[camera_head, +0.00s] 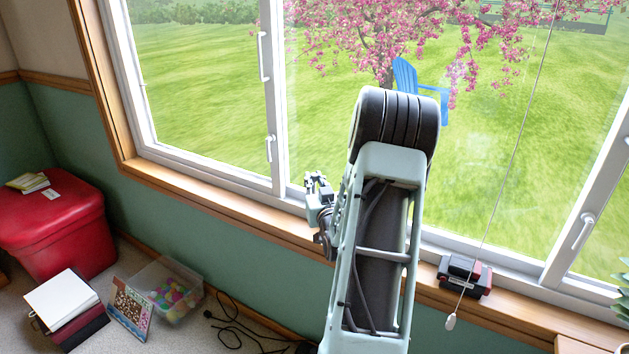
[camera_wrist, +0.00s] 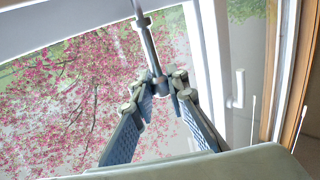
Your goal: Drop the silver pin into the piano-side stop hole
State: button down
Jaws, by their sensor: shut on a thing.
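The silver pin (camera_wrist: 148,45) is a slim metal rod with a wider head end, held between the fingertips of my gripper (camera_wrist: 160,86) in the wrist view. It sticks out toward the top of that view. In the head view my gripper (camera_head: 318,186) is small, left of my arm and in front of the window's lower frame. The pin cannot be told apart there. The stop hole cannot be made out in either view. The sliding window's white frame (camera_head: 276,120) shows behind my gripper, and part of it is hidden by my arm.
A red and black object (camera_head: 465,275) stands on the wooden sill right of my arm. A pull cord (camera_head: 482,240) hangs before the right pane. A red bin (camera_head: 50,235), a clear tub (camera_head: 168,290), books and a black cable lie at lower left.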

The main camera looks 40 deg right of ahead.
aim_at(315, 191)
jog(key=shift+f, duration=1.95)
dwell(1.7)
jog(key=c, duration=1.8)
grip_release()
jog(key=v, duration=1.2)
